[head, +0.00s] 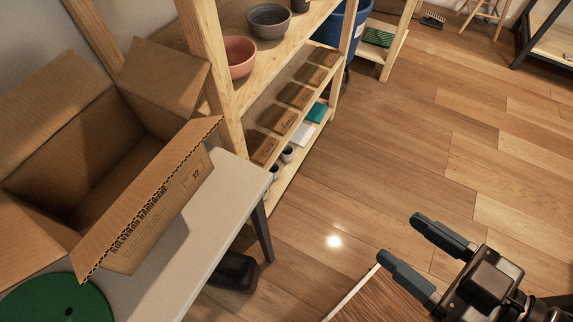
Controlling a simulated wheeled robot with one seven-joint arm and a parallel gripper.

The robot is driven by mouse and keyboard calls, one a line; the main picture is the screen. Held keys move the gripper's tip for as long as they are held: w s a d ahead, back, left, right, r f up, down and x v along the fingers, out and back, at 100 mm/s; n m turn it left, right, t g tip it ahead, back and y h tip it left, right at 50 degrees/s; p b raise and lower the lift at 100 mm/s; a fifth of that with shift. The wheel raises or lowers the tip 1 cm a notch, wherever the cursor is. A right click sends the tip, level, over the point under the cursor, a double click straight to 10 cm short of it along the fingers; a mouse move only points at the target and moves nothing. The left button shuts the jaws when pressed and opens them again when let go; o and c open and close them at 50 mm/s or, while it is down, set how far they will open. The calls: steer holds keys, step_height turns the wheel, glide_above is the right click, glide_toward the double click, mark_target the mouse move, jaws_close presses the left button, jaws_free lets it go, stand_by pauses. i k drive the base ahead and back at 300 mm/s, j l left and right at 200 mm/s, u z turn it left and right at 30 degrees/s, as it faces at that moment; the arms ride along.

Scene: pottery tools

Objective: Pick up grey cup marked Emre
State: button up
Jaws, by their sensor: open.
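No mark reading Emre can be made out on any vessel. Small greyish cups (287,154) stand on the low shelf at the shelving unit's near end, partly hidden by its frame and the table. They are too small to read. A grey bowl (269,22) stands on the upper shelf, beside a terracotta bowl (238,56). Part of a dark vessel (300,5) shows at the top edge. My gripper (399,237) is open and empty over the floor at lower right, well apart from the shelves.
An open cardboard box (150,215) and a green disc (60,302) are on the pale table (205,240). Several brown blocks (294,95) line the middle shelf. A blue bin (349,22) stands behind. The wooden floor (380,150) is clear between shelves and gripper.

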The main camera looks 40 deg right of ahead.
mark_target(275, 170)
steer(key=z, duration=0.35)
steer(key=l+u, duration=0.2)
steer(key=u, duration=0.6)
steer(key=i+l+u, duration=0.25)
steer(key=l, duration=0.25)
steer(key=l+u, duration=0.25)
steer(key=l, duration=0.2)
steer(key=l+u, duration=0.25)
steer(key=l, duration=0.25)
steer(key=i+l, duration=0.1)
steer(key=l, duration=0.8)
